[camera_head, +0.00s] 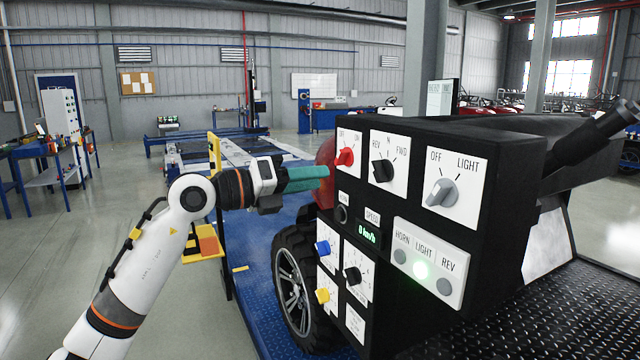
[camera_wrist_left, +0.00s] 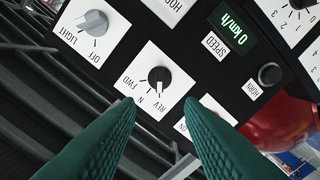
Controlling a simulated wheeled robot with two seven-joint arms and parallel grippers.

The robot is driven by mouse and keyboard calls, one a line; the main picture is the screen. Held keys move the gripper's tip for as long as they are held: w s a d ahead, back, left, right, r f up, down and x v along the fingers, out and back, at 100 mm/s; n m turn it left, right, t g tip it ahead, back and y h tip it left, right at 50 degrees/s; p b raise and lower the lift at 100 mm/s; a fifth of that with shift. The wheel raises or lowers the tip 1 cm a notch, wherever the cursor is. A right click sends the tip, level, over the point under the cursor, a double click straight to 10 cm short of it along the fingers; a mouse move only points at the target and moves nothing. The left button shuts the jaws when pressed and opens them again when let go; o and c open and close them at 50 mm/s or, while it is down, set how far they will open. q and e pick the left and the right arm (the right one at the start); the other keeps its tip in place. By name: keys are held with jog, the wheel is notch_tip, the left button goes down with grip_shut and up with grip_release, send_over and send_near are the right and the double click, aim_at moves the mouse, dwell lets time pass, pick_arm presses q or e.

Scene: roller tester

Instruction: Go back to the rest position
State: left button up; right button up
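My left gripper (camera_head: 326,172) reaches in from the left, its teal fingers close to the left edge of the black control panel (camera_head: 405,222). In the left wrist view its two fingertips (camera_wrist_left: 160,103) are apart with nothing between them. The black REV/N/FWD knob (camera_wrist_left: 158,78) shows just beyond the tips; it is also in the head view (camera_head: 382,169). The red OFF/ON knob (camera_head: 345,156) is beside the fingertips in the head view; contact cannot be told. The grey LIGHT knob (camera_head: 440,192) is at the right. My right gripper is not in view.
The LIGHT lamp (camera_head: 421,270) glows green, and the speed display (camera_head: 368,234) reads 0 km/h. Blue (camera_head: 322,248) and yellow (camera_head: 323,295) knobs sit low on the panel, near a wheel (camera_head: 292,285). A yellow stand (camera_head: 213,160) is behind my left arm. Open floor lies left.

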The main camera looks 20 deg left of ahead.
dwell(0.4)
